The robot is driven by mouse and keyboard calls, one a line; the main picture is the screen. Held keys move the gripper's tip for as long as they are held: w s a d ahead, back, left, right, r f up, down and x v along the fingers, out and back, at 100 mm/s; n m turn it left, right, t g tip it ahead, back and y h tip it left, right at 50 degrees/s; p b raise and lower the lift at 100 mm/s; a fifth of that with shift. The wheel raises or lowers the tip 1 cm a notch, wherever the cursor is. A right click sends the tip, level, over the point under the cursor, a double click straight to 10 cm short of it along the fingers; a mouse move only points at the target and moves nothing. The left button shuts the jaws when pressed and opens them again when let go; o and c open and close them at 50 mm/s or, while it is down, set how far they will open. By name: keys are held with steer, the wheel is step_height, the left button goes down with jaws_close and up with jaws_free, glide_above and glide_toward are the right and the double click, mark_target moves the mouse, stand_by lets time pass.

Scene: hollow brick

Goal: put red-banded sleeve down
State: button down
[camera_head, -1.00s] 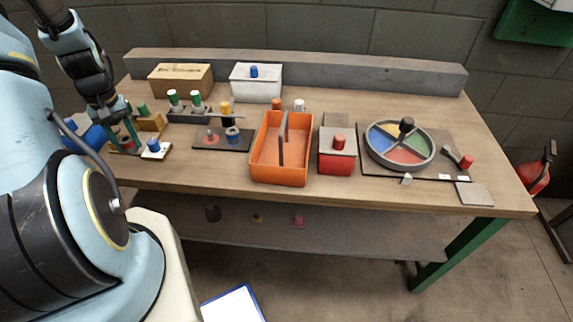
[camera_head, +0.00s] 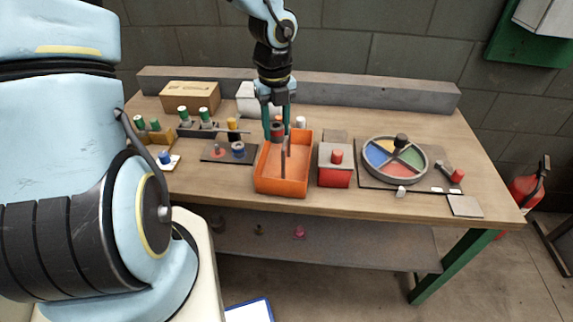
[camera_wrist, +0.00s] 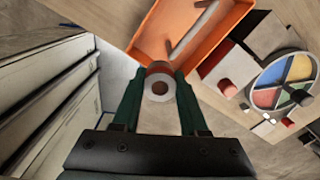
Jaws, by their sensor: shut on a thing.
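The gripper points down and holds the sleeve in the air by the back left part of the orange bin (camera_head: 284,188). In the wrist view the sleeve (camera_wrist: 159,85) sits between the two green fingers, with its round hole facing the camera and a reddish band on its side. The orange bin (camera_wrist: 140,45) lies beyond it there. From these views I cannot tell how high the sleeve is above the bin.
A dark bar stands in the bin. A red box (camera_head: 335,177) is right of it, then a round tray with coloured sectors (camera_head: 395,180). A dark board with pegs (camera_head: 226,158) lies left. A white box (camera_head: 245,107) stands behind. The front table strip is mostly clear.

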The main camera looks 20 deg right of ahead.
step_height(320, 180, up, 2)
steer(key=s+d+m, duration=0.3)
steer(key=m, duration=0.3)
steer(key=b, duration=0.3)
glide_toward(291, 178)
steer(key=s+f, duration=0.1)
steer(key=f, duration=0.1)
steer(key=s+f, duration=0.1)
steer(key=f, duration=0.1)
steer(key=s+a+f, duration=0.1)
steer(key=f, duration=0.1)
steer(key=shift+a+f, duration=0.1)
steer(key=shift+f, duration=0.15)
steer(key=c, duration=0.7)
jaws_free()
steer(key=shift+c, duration=0.2)
step_height(291, 178, up, 12)
steer(key=shift+r+p, duration=0.15)
steer(key=shift+p, duration=1.05)
